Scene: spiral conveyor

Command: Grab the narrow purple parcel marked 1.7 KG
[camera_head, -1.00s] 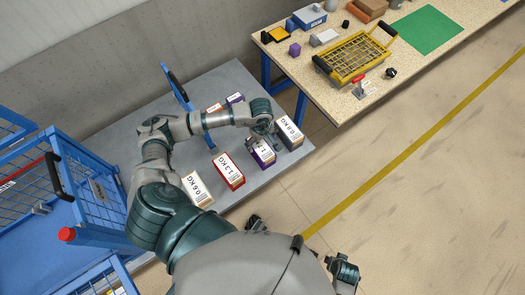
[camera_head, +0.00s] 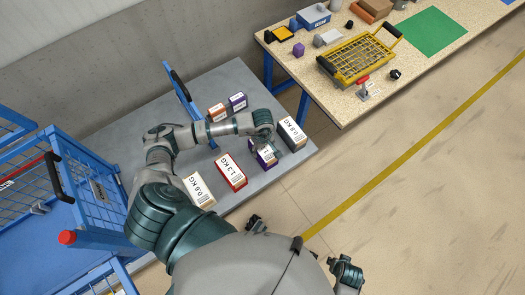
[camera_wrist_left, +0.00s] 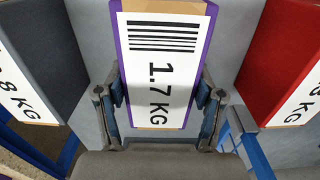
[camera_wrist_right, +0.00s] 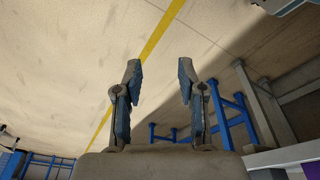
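The narrow purple parcel (camera_head: 265,156) with a white label lies on the grey table, partly covered by my left gripper. In the left wrist view the parcel (camera_wrist_left: 160,70) shows "1.7 KG" and a barcode facing the camera. My left gripper (camera_wrist_left: 160,85) has its fingers spread, one on each side of the parcel and close to its long edges. I see no clear grip on it. It also shows in the head view (camera_head: 268,143), above the parcel. My right gripper (camera_wrist_right: 158,75) is open and empty, away from the table.
A dark 0.8 KG parcel (camera_head: 292,133) and a red 1.3 KG parcel (camera_head: 230,172) flank the purple one. Another labelled parcel (camera_head: 198,190) lies nearer. Two smaller parcels (camera_head: 237,102) lie behind my arm. A blue cage cart (camera_head: 60,215) stands left; a workbench (camera_head: 340,100) stands right.

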